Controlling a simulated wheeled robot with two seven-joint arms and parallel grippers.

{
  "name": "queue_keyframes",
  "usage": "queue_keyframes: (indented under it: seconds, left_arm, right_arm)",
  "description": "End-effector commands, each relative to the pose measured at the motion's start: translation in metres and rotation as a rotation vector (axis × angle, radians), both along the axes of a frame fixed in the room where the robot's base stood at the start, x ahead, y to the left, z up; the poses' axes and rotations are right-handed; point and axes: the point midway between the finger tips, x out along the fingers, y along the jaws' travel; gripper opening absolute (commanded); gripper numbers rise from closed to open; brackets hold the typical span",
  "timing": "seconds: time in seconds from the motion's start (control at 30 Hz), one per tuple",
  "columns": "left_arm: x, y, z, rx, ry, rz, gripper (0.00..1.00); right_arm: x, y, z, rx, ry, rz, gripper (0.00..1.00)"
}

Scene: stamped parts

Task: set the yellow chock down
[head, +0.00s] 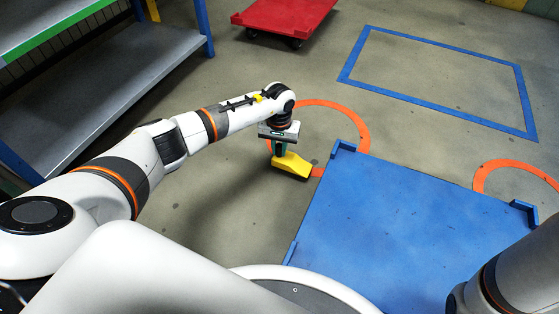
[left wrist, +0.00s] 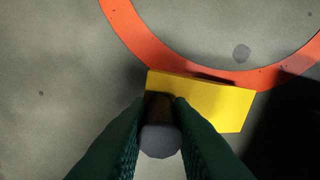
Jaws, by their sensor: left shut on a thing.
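The yellow chock (head: 292,164) is a small wedge-like block. My left gripper (head: 279,148) points down and is shut on it. In the left wrist view the chock (left wrist: 215,103) shows beyond the two green fingers (left wrist: 160,128), beside the orange ring (left wrist: 190,56). The head view shows the chock over the lower part of the orange ring (head: 362,128) on the floor, left of the blue platform. I cannot tell whether the chock touches the floor. My right gripper is not in view.
The blue platform (head: 400,225) with raised corner brackets fills the front right. A red cart (head: 284,14) stands at the back. A grey shelf rack (head: 120,90) is at the left. A blue floor outline (head: 440,44) and a second orange ring (head: 520,164) are at the right.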

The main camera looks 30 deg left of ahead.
Motion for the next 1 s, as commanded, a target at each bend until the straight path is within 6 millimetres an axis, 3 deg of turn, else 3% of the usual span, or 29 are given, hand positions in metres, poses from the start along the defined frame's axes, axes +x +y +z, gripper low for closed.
queue_keyframes:
  seconds: [0.23,0.6,0.63,0.73,1.0]
  left_arm:
    - [0.000,0.000,-0.036,-0.001,0.000,0.001,0.00]
    - [0.000,0.000,-0.036,0.000,0.000,0.000,0.00]
    - [0.000,0.000,-0.036,0.001,0.000,0.000,0.23]
    - [0.000,0.000,-0.036,0.000,0.000,0.000,0.39]
    - [0.000,0.000,-0.036,0.001,0.000,0.000,0.41]
  right_arm:
    - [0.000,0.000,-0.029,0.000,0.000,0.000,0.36]
    - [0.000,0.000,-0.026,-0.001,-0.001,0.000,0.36]
    - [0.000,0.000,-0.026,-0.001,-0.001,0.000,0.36]
    - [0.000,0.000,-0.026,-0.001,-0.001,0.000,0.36]
    - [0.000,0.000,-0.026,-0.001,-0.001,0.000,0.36]
